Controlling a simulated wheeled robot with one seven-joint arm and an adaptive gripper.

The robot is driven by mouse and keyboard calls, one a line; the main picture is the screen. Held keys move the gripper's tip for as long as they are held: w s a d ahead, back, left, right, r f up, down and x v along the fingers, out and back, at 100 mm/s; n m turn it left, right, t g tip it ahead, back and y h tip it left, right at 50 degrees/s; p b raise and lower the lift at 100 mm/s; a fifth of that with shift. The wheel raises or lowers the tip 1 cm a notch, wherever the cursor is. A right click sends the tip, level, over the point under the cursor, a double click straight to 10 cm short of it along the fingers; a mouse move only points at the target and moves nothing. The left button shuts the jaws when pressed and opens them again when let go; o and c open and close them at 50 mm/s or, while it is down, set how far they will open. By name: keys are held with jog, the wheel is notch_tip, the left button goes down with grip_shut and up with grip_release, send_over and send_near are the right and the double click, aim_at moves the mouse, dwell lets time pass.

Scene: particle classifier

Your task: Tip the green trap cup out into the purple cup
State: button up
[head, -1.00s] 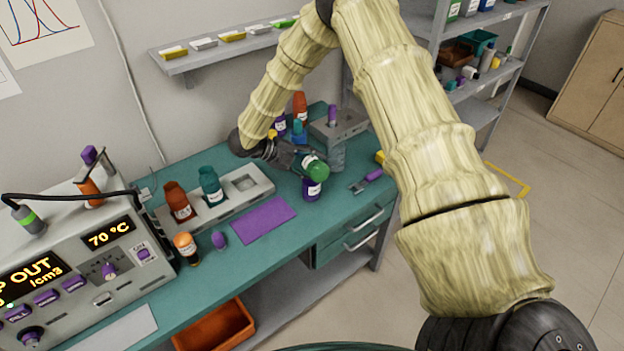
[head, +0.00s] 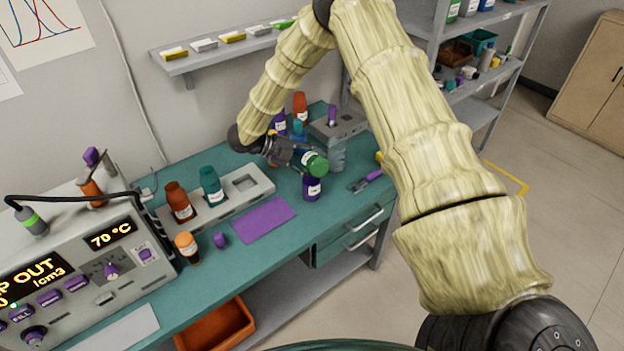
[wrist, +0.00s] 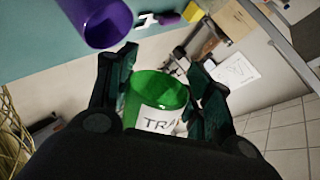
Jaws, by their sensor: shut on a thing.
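The green trap cup (head: 314,164) is held by my gripper (head: 299,155), tilted on its side above the purple cup. In the wrist view the green cup (wrist: 157,97), with a white label, sits between my gripper's two fingers (wrist: 160,88). The purple cup (head: 312,188) stands upright on the teal bench, just below the green cup in the head view. It also shows in the wrist view (wrist: 96,18), at upper left with its open mouth visible. I cannot make out any contents in either cup.
A grey rack (head: 222,201) holds a red-brown cup (head: 179,202) and a teal cup (head: 211,187). A purple mat (head: 264,220) lies in front of it. An orange-capped bottle (head: 187,247) stands near the left machine (head: 85,262). A clear container (head: 337,157) stands close behind the purple cup.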

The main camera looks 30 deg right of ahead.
aim_at(316, 169)
jog(key=shift+r, duration=0.15)
jog(key=shift+w+f+n+g, duration=0.15)
jog(key=shift+w+n+g, duration=0.05)
jog(key=shift+n+g, duration=0.4)
jog(key=shift+w+f+n+g, duration=0.1)
jog(key=shift+w+n+g, duration=0.1)
jog(key=shift+n+g, duration=0.35)
dwell(1.8)
dwell(0.7)
